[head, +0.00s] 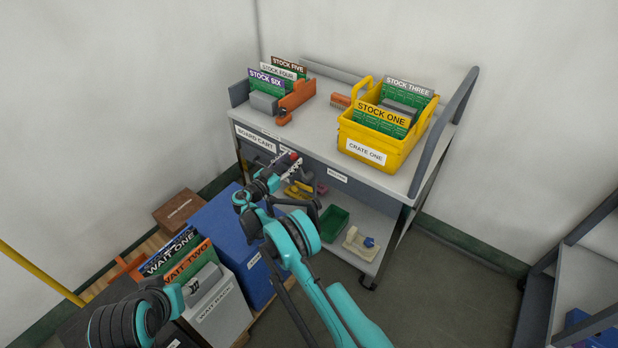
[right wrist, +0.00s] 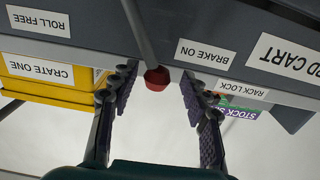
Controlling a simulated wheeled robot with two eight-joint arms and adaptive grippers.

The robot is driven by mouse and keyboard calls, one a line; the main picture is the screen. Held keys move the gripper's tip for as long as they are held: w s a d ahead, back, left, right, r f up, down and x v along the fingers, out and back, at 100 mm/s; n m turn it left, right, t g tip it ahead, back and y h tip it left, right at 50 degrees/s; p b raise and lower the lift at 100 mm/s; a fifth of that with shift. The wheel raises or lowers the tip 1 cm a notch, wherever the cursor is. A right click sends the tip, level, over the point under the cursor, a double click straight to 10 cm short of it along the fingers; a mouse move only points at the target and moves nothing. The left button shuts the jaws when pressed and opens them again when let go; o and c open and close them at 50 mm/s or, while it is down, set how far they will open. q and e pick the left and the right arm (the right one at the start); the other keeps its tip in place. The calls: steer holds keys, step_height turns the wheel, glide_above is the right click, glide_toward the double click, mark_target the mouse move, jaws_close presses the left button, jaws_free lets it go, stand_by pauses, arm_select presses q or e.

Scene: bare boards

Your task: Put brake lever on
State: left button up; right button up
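The brake lever is a grey rod with a red knob (right wrist: 157,79) in the right wrist view, below the cart's front edge in that picture. The rod points between a ROLL FREE label (right wrist: 39,21) and a BRAKE ON label (right wrist: 206,53), leaning slightly toward BRAKE ON. The red knob also shows in the head view (head: 294,156). My right gripper (right wrist: 152,88) is open, its fingers on either side of the knob with gaps showing on both sides. It also shows in the head view (head: 289,164). My left gripper (head: 191,287) is low at left, near the wait bins; its fingers are too small to judge.
The board cart (head: 318,124) carries a yellow crate (head: 372,150) with boards, an orange rack part (head: 296,98) and more boards. Its lower shelf holds a green tray (head: 333,222). A blue box (head: 227,228) and a grey bin (head: 219,304) stand left of my right arm. Open floor lies at right.

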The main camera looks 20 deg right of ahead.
steer(key=v, duration=0.8)
stand_by(0.4)
step_height(320, 180, up, 10)
steer(key=s+d+r+n+g+y, duration=0.2)
steer(key=s+d+r+n+y, duration=0.1)
steer(key=s+d+r, duration=0.3)
steer(key=s+d+r+n+g+y, duration=0.1)
steer(key=s+d+r+y, duration=0.15)
steer(key=s, duration=0.25)
steer(key=s+d+r+n+g+y, duration=0.1)
steer(key=s+d+r+n, duration=0.15)
steer(key=s, duration=0.35)
steer(key=s+a+f+n+y, duration=0.2)
steer(key=s+y, duration=0.2)
steer(key=s, duration=0.9)
steer(key=s+a+f+n+y, duration=0.2)
steer(key=s+f+y, duration=0.1)
steer(key=s, duration=1)
steer(key=shift+y, duration=0.35)
